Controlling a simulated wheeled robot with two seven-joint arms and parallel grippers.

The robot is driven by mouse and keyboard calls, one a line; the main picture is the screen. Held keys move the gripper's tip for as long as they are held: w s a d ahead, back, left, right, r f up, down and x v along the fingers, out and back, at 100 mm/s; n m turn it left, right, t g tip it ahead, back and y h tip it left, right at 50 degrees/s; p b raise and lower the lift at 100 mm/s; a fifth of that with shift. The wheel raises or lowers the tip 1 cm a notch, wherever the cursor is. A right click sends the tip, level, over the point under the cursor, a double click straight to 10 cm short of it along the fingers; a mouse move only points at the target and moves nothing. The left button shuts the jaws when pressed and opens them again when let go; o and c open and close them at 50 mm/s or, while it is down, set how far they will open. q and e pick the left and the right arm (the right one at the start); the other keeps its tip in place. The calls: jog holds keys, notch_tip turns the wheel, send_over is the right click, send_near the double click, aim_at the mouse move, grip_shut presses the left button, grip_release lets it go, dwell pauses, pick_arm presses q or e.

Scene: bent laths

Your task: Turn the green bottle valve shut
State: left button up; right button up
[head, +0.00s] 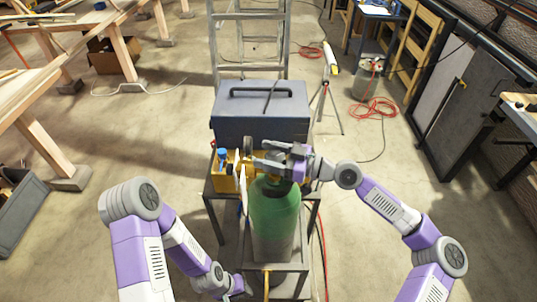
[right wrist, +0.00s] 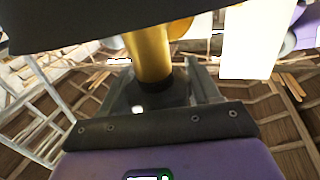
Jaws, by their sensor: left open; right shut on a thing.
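The green bottle (head: 275,215) stands upright in a grey metal frame at the middle of the head view. My right gripper (head: 272,157) is over its top, reaching in from the right and hiding most of the valve. In the right wrist view a brass valve part (right wrist: 152,55) with a dark end (right wrist: 157,88) sits between the fingers, and the gripper is shut on the valve. My left gripper (head: 236,289) is low in the head view, left of the bottle's foot. It is open, apart from the bottle; its fingers show small.
A dark grey toolbox (head: 262,106) stands right behind the bottle. A yellow item (head: 222,181) and a blue-capped thing (head: 223,154) are left of the valve. A ladder (head: 215,50) stands behind. Red hose (head: 375,108) lies at right.

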jog(key=shift+t, duration=0.5)
jog(key=shift+w+d+m+t+h, duration=0.1)
jog(key=shift+m+t+h, duration=0.4)
jog(key=shift+m+t, duration=0.3)
jog(key=shift+w+f+m+t+h+b, duration=0.1)
jog(key=shift+m+t+h+b, duration=0.3)
jog(key=shift+m+t+h, duration=0.45)
jog(key=shift+w+d+m+t+h+b, duration=0.15)
jog(key=shift+m+t+h+b, duration=0.85)
jog(key=shift+t+b, duration=0.6)
jog(key=shift+m, duration=0.25)
jog(key=o, duration=1)
jog(key=shift+c, duration=0.2)
jog(key=shift+d, duration=0.1)
